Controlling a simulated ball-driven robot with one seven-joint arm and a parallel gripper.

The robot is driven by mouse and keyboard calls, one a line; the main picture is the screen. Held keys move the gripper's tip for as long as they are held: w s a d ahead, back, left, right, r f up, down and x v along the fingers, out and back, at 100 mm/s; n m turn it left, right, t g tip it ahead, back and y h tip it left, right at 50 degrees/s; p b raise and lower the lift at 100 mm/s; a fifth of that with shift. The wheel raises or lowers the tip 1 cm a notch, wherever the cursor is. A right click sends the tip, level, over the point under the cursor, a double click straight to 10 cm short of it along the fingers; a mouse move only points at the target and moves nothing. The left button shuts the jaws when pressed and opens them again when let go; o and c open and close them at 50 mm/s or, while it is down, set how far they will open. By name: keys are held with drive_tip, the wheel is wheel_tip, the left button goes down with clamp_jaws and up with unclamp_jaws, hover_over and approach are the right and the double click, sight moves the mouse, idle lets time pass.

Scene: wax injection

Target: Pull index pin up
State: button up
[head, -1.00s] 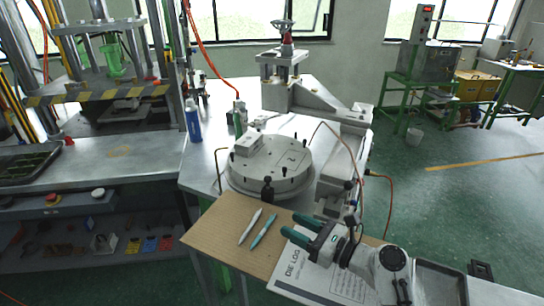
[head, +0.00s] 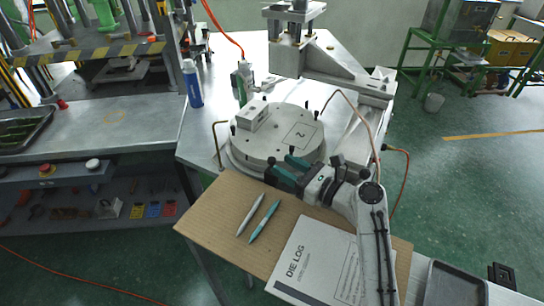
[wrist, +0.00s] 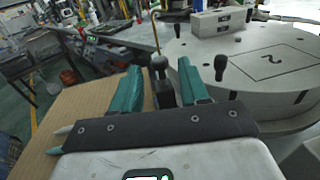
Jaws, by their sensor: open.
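The index pin has a dark knob (wrist: 160,66) on a dark block at the front edge of the round, light-grey turntable (head: 250,158). In the wrist view the knob stands upright between the two teal fingers of my gripper (wrist: 159,72), with gaps visible on both sides. In the head view my gripper (head: 281,167) reaches from the right to the turntable's front rim. It is open and holds nothing. The fingers partly cover the pin there, and I cannot tell its exact depth between them.
Several small black knobs, one (wrist: 221,66) near my right finger, and a grey block (head: 252,117) stand on the turntable. A wooden board (head: 215,205) in front carries two pens (head: 264,221) and a die log (head: 318,262). A bent brass rod (head: 215,135) stands left.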

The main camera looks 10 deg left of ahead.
sight(275, 161)
drive_tip(key=shift+x, duration=2.65)
drive_tip(key=shift+s, duration=0.1)
drive_tip(key=shift+c, duration=0.3)
clamp_jaws()
